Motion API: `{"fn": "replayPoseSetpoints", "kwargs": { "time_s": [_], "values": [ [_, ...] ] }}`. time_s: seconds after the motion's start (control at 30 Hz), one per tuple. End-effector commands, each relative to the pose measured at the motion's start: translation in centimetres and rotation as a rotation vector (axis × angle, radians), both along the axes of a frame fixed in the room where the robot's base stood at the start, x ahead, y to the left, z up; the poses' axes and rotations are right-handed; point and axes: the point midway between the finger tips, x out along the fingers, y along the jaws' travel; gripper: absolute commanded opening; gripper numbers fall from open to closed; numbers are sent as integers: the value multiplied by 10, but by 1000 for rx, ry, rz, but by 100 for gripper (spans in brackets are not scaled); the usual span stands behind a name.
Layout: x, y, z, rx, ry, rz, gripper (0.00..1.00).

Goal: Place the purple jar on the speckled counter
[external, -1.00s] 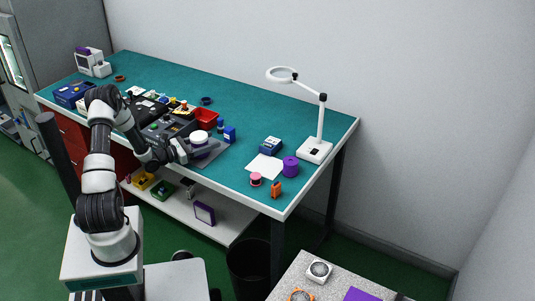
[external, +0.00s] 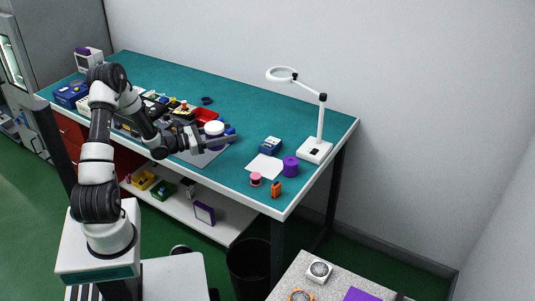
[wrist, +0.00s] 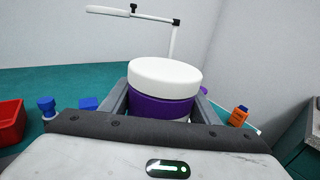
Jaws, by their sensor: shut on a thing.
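The purple jar (wrist: 160,106) with its white lid is between the two fingers of my gripper (wrist: 160,110) in the wrist view. My gripper is shut on it. In the external view the jar's white lid (external: 214,127) shows above the gripper (external: 215,140), over the teal bench, and the jar looks upright. The speckled counter (external: 292,277) is at the bottom right of the external view, partly cut off by the frame. It carries a white fan-like item, an orange ring-like item and a purple flat thing.
The teal bench (external: 240,105) holds a magnifier lamp (external: 318,150), a purple cylinder (external: 290,167), an orange bottle (external: 277,188), a pink-topped spool (external: 256,179) and a red bin (external: 206,115). A black waste bin (external: 248,268) stands on the floor between bench and counter.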

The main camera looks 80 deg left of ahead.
Motion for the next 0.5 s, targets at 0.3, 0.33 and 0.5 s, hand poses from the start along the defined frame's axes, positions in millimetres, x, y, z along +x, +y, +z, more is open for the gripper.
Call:
{"fn": "replayPoseSetpoints", "kwargs": {
  "time_s": [0.3, 0.33, 0.5],
  "values": [
    [68, -183, 19, -8, 4, -307, 24],
    [71, -200, 21, -8, 5, -335, 24],
    [76, -294, 33, -8, 1, -488, 24]
  ]
}}
